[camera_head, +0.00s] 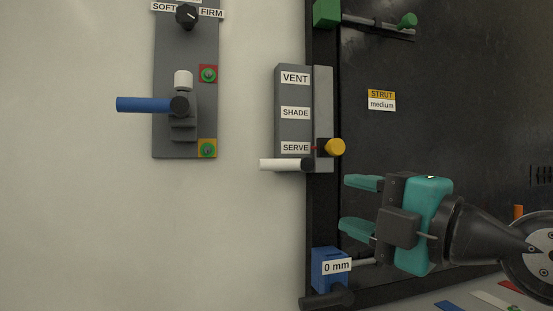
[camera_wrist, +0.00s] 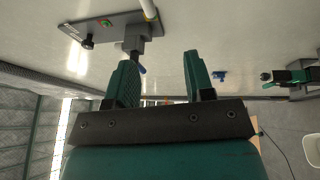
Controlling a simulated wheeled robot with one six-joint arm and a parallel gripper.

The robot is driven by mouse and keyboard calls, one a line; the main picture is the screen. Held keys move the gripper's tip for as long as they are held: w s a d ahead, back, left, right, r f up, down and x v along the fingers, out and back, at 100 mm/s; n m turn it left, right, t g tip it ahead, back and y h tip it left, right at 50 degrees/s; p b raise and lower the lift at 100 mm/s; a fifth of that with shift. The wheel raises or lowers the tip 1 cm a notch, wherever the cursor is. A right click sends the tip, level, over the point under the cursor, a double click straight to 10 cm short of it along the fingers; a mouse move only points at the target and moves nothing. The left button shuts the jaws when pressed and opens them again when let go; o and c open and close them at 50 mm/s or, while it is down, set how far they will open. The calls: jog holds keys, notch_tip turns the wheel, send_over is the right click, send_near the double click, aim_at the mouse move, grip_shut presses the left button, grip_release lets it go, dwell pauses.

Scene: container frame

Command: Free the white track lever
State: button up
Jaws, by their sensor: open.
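The white track lever (camera_head: 280,165) points left from a black hub at the bottom of the grey track (camera_head: 293,130), level with just below the SERVE label. A yellow knob (camera_head: 335,147) stands just right of the track, with a small red bit between knob and track. My gripper (camera_head: 350,204) is open and empty, below and right of the lever and knob, its teal fingers pointing left. In the wrist view the open fingers (camera_wrist: 160,62) show with nothing between them. I cannot make out the white lever for certain there.
A grey panel (camera_head: 162,135) with a dial, a blue lever (camera_head: 145,104) and two green buttons is at left. A blue block (camera_head: 327,262) marked 0 mm and a dark handle (camera_head: 327,299) sit below my gripper. A green clamp (camera_head: 326,12) is above. The wall between panel and track is bare.

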aim_at(281, 165)
jog(key=shift+n+t, duration=0.3)
jog(key=shift+t, duration=0.1)
jog(key=p+x, duration=0.1)
jog(key=x, duration=0.4)
jog(key=r+p+x, duration=0.1)
jog(key=p+x, duration=0.1)
jog(key=x, duration=0.4)
jog(key=p+x, duration=0.1)
jog(key=x, duration=0.5)
jog(key=shift+d+r, duration=0.3)
jog(key=shift+r, duration=0.1)
jog(key=shift+w+a+p, duration=0.3)
jog(key=shift+w+p, duration=0.05)
jog(key=shift+w, duration=0.1)
grip_shut()
jog(key=shift+f, duration=0.1)
